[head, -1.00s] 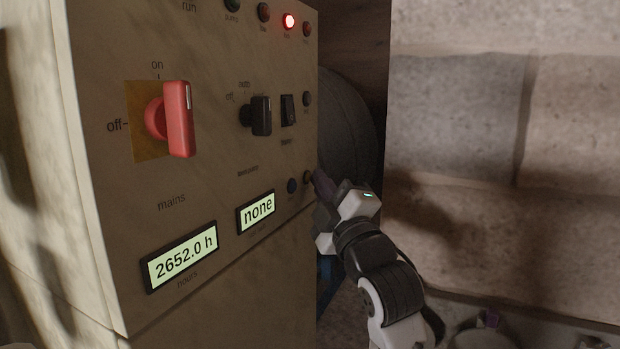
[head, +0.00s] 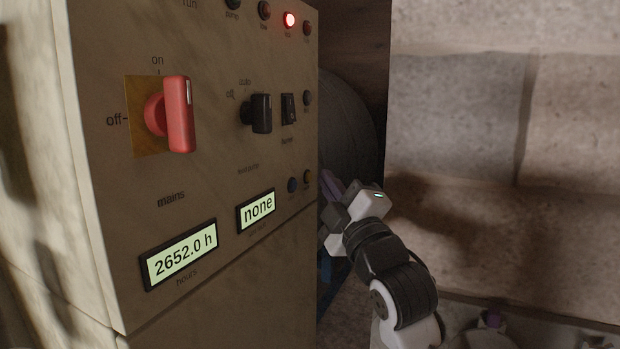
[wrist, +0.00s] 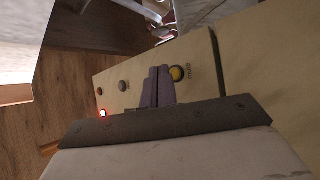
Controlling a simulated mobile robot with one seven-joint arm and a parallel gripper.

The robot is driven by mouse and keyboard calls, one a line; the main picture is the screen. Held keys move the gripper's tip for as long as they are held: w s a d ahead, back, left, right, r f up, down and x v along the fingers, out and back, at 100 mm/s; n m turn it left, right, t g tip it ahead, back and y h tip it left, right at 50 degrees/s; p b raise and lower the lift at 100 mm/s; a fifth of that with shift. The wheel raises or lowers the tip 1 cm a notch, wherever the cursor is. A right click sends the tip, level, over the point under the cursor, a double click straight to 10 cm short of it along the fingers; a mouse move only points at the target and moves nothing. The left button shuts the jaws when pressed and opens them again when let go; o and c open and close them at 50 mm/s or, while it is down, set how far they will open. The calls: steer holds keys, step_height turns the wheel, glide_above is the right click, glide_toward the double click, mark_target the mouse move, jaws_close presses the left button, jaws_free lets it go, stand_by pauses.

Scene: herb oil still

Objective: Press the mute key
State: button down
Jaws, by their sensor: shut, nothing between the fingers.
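A tan control panel (head: 215,210) fills the left of the head view. Low on its right edge sits a small yellowish round key (head: 308,177), with a blue key (head: 292,185) beside it. The yellow key also shows in the wrist view (wrist: 177,73), with a label too small to read. A dark round button (head: 307,98) sits higher, grey in the wrist view (wrist: 124,86). I cannot read which one is marked mute. My gripper (head: 326,179) is shut and empty, just right of the yellow key and apparently apart from it; its purple fingers (wrist: 159,72) appear beside that key.
The panel carries a red mains switch (head: 178,114), a black selector (head: 260,114), a black rocker (head: 288,109), two displays and a lit red lamp (head: 290,20). A dark rounded body (head: 345,120) stands behind the panel. A stone wall (head: 500,110) is at right.

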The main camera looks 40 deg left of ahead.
steer(key=d+b, duration=0.1)
steer(key=d, duration=0.1)
steer(key=w+d, duration=0.1)
steer(key=d, duration=0.2)
steer(key=shift+w+b, duration=0.15)
steer(key=shift+b, duration=0.2)
stand_by(2.3)
